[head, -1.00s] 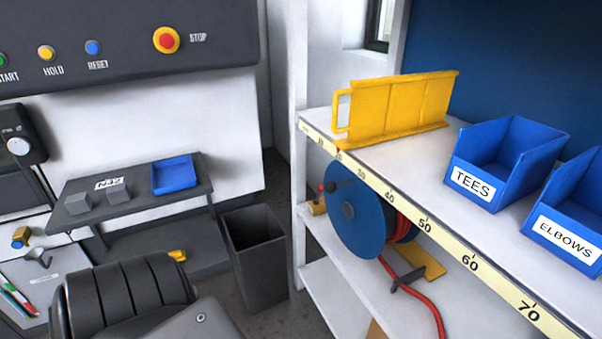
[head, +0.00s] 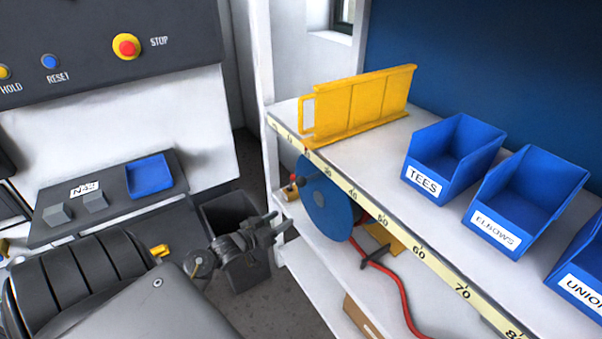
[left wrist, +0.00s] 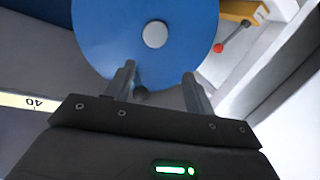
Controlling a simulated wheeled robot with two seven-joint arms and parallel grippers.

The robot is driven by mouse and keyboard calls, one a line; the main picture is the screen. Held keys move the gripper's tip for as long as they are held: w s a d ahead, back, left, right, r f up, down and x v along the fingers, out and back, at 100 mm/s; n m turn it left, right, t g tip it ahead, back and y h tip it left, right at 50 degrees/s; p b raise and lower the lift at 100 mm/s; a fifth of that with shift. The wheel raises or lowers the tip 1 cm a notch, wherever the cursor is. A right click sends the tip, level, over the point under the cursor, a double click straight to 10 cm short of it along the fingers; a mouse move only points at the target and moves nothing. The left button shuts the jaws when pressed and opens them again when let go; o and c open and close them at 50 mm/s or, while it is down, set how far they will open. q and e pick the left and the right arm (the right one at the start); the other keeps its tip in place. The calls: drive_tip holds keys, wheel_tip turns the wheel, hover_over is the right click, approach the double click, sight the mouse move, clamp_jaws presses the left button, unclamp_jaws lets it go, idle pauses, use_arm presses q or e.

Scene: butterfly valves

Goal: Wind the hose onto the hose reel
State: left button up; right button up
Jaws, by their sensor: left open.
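The hose reel (head: 326,203) is a blue disc on a shelf under the worktop, partly hidden by the ruler edge. The red hose (head: 396,280) runs from behind the disc, past a dark clip, down to the right along the shelf. My left gripper (head: 287,224) is left of the reel, in front of the bin, fingers pointing toward it. In the left wrist view the open, empty fingers (left wrist: 160,82) are before the blue disc (left wrist: 110,35) with its pale hub. A red-knobbed lever (left wrist: 218,48) is at right there. My right gripper is out of view.
The ruler-edged worktop (head: 385,225) overhangs the reel. It carries a yellow panel (head: 360,103) and blue bins labelled TEES (head: 425,180) and ELBOWS (head: 495,232). A cardboard box (head: 362,318) is lower down.

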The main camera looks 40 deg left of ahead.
use_arm(q)
drive_tip(key=m+t, duration=0.1)
drive_tip(key=t, duration=0.1)
approach(301, 182)
drive_tip(key=a, duration=0.1)
drive_tip(key=w+p, duration=0.1)
drive_tip(key=w, duration=0.2)
drive_tip(key=w+p, duration=0.1)
drive_tip(key=w, duration=0.3)
drive_tip(key=w+p, duration=0.1)
drive_tip(key=w, duration=0.3)
drive_tip(key=shift+d+f, duration=0.35)
drive_tip(key=shift+f, duration=0.05)
drive_tip(key=shift+h, duration=0.3)
drive_tip(key=shift+c, duration=0.3)
clamp_jaws()
